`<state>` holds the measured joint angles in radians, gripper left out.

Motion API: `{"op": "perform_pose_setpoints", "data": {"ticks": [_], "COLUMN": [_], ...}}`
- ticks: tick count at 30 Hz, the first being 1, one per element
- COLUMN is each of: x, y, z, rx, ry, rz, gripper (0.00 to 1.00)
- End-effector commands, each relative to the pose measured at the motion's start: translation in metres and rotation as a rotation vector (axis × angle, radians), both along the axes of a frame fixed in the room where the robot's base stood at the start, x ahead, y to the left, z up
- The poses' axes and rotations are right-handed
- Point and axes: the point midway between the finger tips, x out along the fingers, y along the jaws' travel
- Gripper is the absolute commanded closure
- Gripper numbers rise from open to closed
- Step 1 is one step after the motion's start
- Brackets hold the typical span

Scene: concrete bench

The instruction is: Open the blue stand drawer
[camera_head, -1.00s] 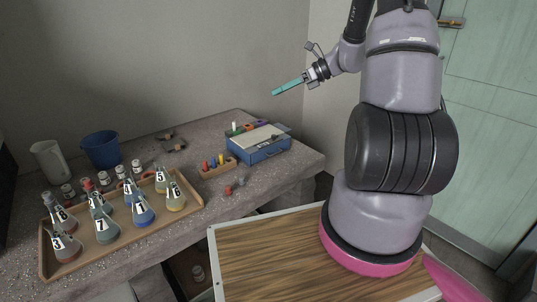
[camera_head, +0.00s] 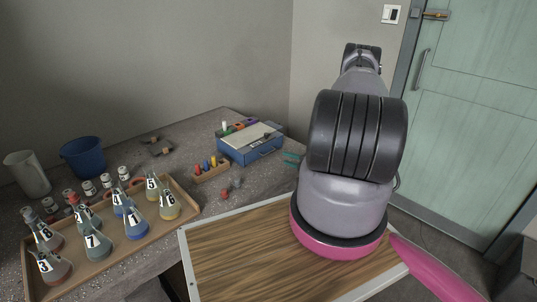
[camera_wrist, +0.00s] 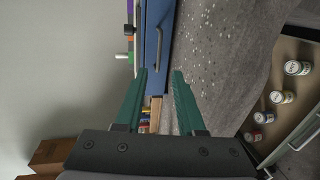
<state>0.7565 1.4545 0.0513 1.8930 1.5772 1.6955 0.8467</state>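The blue stand (camera_head: 237,156) sits on the concrete bench, with a pale top and coloured items at its back edge. Its drawer looks shut. In the wrist view the blue drawer front (camera_wrist: 153,72) runs up the picture, with a dark bar handle (camera_wrist: 160,47) on it. My gripper (camera_wrist: 160,71) is open, its two teal fingers apart and nothing between them. The handle is ahead of the gap between the fingertips, apart from them as far as I can tell. In the head view one teal finger (camera_head: 292,158) shows just right of the stand; my arm hides the rest.
A wooden rack with coloured pegs (camera_head: 211,172) stands left of the blue stand, with small red and grey pieces (camera_head: 227,192) in front. A wooden tray of flasks (camera_head: 190,212) and a blue bucket (camera_head: 84,157) are further left. Small labelled jars (camera_wrist: 281,97) show in the wrist view.

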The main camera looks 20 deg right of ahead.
Motion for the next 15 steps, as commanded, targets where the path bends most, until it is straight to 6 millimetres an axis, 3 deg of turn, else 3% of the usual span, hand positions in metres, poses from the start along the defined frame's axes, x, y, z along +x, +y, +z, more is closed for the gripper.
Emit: {"op": "perform_pose_setpoints", "data": {"ticks": [15], "x": [0.081], "y": [0.031], "z": [-0.017], "rx": [-0.004], "ry": [-0.003], "rz": [0.007], "gripper": [0.62]}}
